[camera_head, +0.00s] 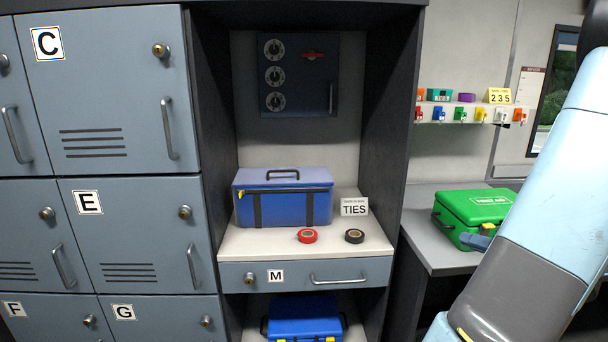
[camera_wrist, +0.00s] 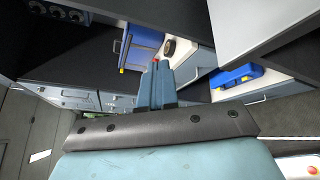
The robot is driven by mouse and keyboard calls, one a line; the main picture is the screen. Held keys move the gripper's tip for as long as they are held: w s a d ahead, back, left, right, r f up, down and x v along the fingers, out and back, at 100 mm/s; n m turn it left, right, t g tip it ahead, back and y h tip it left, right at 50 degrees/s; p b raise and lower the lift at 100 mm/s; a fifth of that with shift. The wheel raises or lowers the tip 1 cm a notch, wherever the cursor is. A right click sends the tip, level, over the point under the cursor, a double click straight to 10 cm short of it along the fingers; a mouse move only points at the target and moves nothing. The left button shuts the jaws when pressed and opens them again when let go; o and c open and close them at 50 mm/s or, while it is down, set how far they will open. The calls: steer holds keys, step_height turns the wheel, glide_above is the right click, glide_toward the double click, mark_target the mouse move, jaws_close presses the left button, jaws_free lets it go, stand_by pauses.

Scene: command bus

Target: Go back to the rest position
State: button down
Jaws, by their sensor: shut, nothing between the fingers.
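My gripper (camera_wrist: 160,68) shows in the wrist view, with its two blue-grey fingers together and nothing held between them. Beyond the fingertips, the blue box (camera_wrist: 144,48) and the black tape roll (camera_wrist: 169,47) appear at a distance, on a tilted-looking shelf. A small red patch shows at the fingertips; I cannot tell whether it is the red tape roll.
The blue box (camera_head: 283,199), red tape roll (camera_head: 307,236) and black tape roll (camera_head: 354,236) rest on the shelf above closed drawer M (camera_head: 305,273). A lower blue case (camera_head: 304,316) sits below. Closed lockers (camera_head: 129,228) stand left; a green first-aid case (camera_head: 470,215) is near my arm.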

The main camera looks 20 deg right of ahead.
steer(key=w+a+r+n+g+y, duration=0.2)
steer(key=a+n+g, duration=0.3)
steer(key=a+n, duration=0.55)
steer(key=w+a+r+n+g+y, duration=0.15)
steer(key=a+n+g, duration=0.35)
steer(key=a+n, duration=0.5)
steer(key=s+a+r+n+h, duration=0.4)
steer(key=a+r+n, duration=0.1)
steer(key=n, duration=0.7)
steer(key=s+a+r+n+h, duration=0.4)
steer(key=a+r+n, duration=0.2)
steer(key=n, duration=0.6)
steer(key=shift+s+a, duration=0.15)
steer(key=shift+a, duration=0.65)
steer(key=shift+f, duration=0.1)
